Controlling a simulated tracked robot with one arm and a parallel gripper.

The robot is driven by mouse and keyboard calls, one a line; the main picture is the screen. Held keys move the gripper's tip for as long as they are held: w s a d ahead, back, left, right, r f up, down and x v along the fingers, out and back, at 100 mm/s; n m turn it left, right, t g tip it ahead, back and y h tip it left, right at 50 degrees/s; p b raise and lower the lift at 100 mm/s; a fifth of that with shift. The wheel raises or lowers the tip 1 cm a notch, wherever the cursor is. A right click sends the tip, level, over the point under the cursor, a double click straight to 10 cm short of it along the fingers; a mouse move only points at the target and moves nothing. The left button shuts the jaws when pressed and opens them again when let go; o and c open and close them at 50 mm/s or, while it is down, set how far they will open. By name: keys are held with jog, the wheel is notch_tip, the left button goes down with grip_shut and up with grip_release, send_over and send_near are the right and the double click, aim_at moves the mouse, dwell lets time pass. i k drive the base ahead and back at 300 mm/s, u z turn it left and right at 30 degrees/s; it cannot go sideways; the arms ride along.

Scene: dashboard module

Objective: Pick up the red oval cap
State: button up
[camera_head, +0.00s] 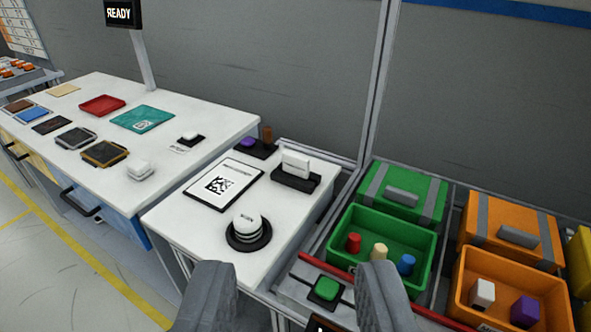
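A small red piece (353,243), the only small red cap-like part I see, stands upright in the open green bin (415,283) at the lower right; its oval shape is too small to make out. A cream piece (379,252) and a blue piece (406,264) stand to its right in the same bin. My gripper (297,268) is at the bottom of the view, its two grey fingers wide apart with nothing between them. The red piece shows above and just left of the right finger's tip in the picture.
A green push button (326,288) and a red rail (327,264) lie in front of the green bin. An orange bin (510,290) holds white and purple pieces. A white table (180,222) at left carries a round black-and-white device (248,228) and a code sheet (222,184).

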aim_at(352, 246)
jog(key=z, duration=1.9)
jog(key=i, duration=0.15)
jog(key=z, duration=3.2)
jog(key=k, duration=0.8)
jog(key=z, duration=0.35)
jog(key=i, duration=0.2)
jog(key=u, duration=0.2)
